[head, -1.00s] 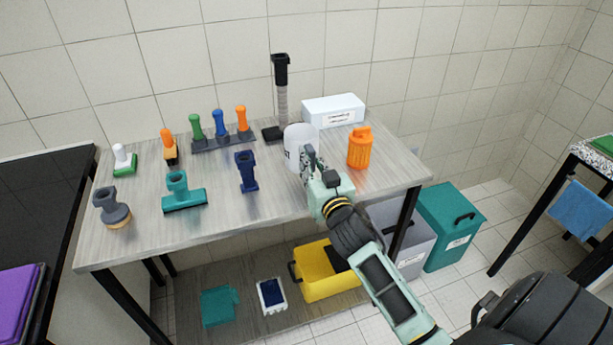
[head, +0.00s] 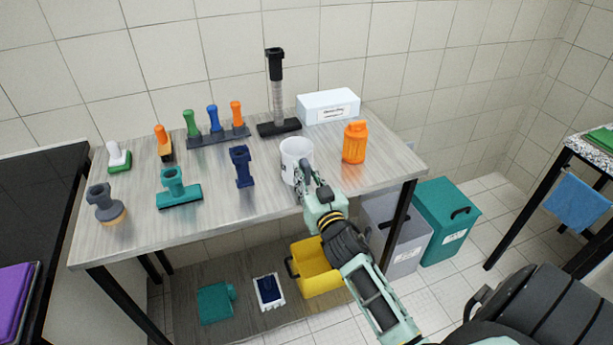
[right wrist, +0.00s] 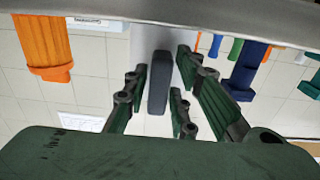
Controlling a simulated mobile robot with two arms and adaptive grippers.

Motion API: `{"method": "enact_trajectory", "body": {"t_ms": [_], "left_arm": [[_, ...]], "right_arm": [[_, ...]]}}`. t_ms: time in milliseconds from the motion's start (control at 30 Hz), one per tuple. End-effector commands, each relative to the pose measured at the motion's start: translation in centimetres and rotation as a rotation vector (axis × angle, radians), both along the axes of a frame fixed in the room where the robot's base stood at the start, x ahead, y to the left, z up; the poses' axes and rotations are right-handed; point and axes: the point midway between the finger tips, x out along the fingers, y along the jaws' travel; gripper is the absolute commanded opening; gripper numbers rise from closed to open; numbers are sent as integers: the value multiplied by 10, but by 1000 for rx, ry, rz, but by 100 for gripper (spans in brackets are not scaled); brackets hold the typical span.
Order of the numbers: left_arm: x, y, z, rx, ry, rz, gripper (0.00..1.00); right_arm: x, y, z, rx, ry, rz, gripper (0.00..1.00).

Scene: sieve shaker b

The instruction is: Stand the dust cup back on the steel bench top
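The dust cup (head: 291,150) is white, with its open rim facing up. It is upright and appears to stand on the steel bench top (head: 235,212), near the front right. Its dark grey handle (right wrist: 158,85) shows in the right wrist view, with the white cup wall (right wrist: 146,42) behind it. My right gripper (head: 305,178) is at the cup's front side. In the wrist view its fingers (right wrist: 162,68) are on both sides of the handle, with visible gaps, so it looks open around it. The gripper hides part of the cup's lower front. My left gripper is out of view.
An orange jar (head: 355,143) stands close right of the cup, and a navy tool (head: 242,167) to its left. Behind are a black stand (head: 279,128) and a white box (head: 313,115). Several brushes stand further left. Bare bench lies in front of the navy tool.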

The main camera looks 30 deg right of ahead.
Motion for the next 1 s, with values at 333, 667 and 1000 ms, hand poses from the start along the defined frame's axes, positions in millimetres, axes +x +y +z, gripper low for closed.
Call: {"method": "enact_trajectory", "body": {"t_ms": [333,667,1000], "left_arm": [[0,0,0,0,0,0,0],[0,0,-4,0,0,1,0],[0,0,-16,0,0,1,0]], "right_arm": [[0,0,0,0,0,0,36],[-35,9,0,2,3,0,36],[-100,25,0,2,1,-1,36]]}}
